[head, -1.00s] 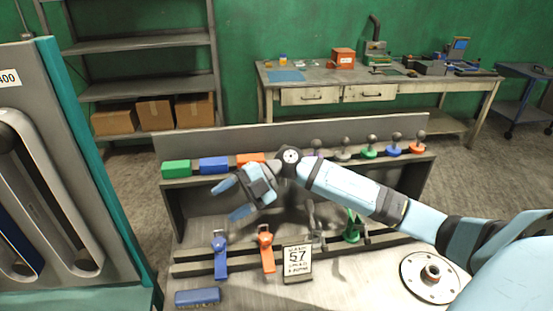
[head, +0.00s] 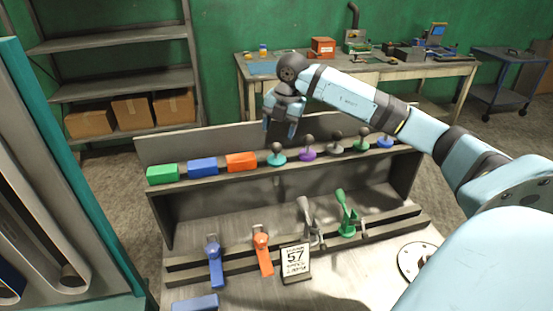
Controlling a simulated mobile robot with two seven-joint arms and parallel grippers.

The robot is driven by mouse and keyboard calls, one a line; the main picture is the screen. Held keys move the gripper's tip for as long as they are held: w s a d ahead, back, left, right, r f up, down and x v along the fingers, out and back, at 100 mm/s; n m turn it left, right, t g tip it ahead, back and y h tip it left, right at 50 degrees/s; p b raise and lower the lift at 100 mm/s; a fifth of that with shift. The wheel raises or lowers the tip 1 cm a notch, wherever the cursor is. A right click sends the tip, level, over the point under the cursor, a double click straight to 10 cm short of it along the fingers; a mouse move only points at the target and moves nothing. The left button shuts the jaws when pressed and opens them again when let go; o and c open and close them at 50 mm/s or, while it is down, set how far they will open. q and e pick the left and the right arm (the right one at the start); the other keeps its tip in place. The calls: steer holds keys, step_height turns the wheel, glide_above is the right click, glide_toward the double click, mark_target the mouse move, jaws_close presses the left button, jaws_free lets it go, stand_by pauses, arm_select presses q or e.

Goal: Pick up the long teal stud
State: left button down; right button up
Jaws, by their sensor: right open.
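A teal stud (head: 277,159) with a dark ball top stands upright on the upper shelf of the bench rack, just right of the orange block. It is the leftmost stud in the row. My left gripper is not in view.
A purple stud (head: 308,155) stands close on the right, then grey, green and blue ones. An orange block (head: 241,162), blue block (head: 203,167) and green block (head: 163,175) sit left. Coloured levers and a number sign (head: 295,262) stand below.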

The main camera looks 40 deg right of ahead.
mark_target(277, 147)
steer(key=shift+w+a+f, duration=0.1)
steer(key=shift+f, duration=0.5)
steer(key=f, duration=0.1)
steer(key=f+p, duration=0.1)
steer(key=f, duration=0.1)
steer(key=f+p, duration=0.1)
steer(key=shift+a+f, duration=0.2)
steer(key=shift+a, duration=0.1)
steer(key=shift+f, duration=0.35)
steer(key=shift+r, duration=0.1)
steer(key=c, duration=1)
step_height(277, 147, up, 20)
steer(key=b, duration=0.3)
